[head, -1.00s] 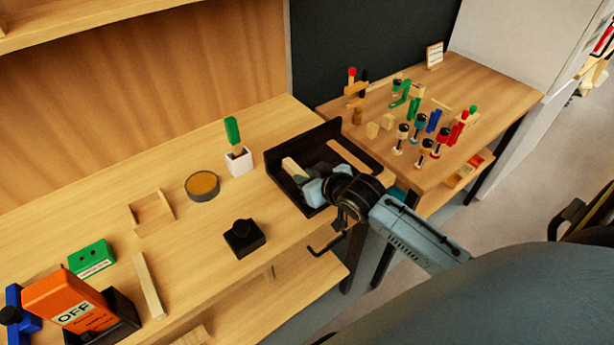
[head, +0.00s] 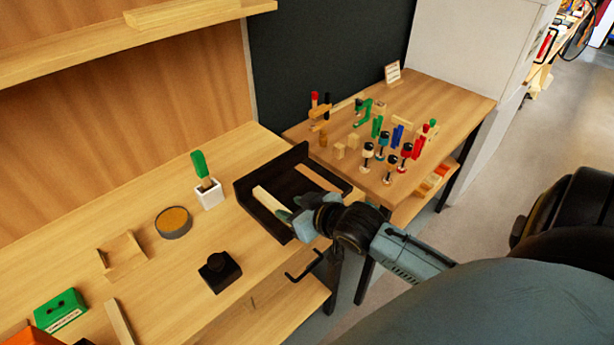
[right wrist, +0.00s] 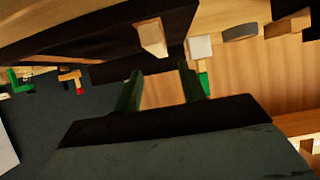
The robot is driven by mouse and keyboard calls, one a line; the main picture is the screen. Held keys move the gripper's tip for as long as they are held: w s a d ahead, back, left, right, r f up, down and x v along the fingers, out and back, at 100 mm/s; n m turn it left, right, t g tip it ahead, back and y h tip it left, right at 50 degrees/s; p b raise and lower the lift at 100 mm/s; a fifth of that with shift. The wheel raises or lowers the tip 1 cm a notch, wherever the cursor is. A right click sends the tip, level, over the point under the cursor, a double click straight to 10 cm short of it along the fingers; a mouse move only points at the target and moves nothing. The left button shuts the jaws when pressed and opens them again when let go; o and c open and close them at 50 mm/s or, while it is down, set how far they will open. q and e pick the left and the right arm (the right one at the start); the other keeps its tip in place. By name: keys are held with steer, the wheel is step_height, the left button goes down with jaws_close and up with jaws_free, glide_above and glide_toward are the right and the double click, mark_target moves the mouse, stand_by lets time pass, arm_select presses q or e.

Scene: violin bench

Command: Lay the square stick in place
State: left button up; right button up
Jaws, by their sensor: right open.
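A pale square stick (head: 271,200) lies in the black tray (head: 247,195), along its left part. In the right wrist view one end of a pale stick (right wrist: 152,38) shows against the dark tray (right wrist: 85,42). My right gripper (head: 287,214) is at the tray's near side, close to the stick's near end. Its two fingers (right wrist: 160,88) are apart with nothing between them, and the stick's end appears clear of them. My left gripper is not in view.
A second wooden strip (head: 318,177) shows at the tray's right part. On the bench are a white pot with a green-handled tool (head: 209,196), a round tin (head: 173,223), a black block (head: 219,271) and another pale stick (head: 119,322). A side table (head: 450,100) holds several clamps.

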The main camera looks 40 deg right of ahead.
steer(key=shift+v, duration=2.8)
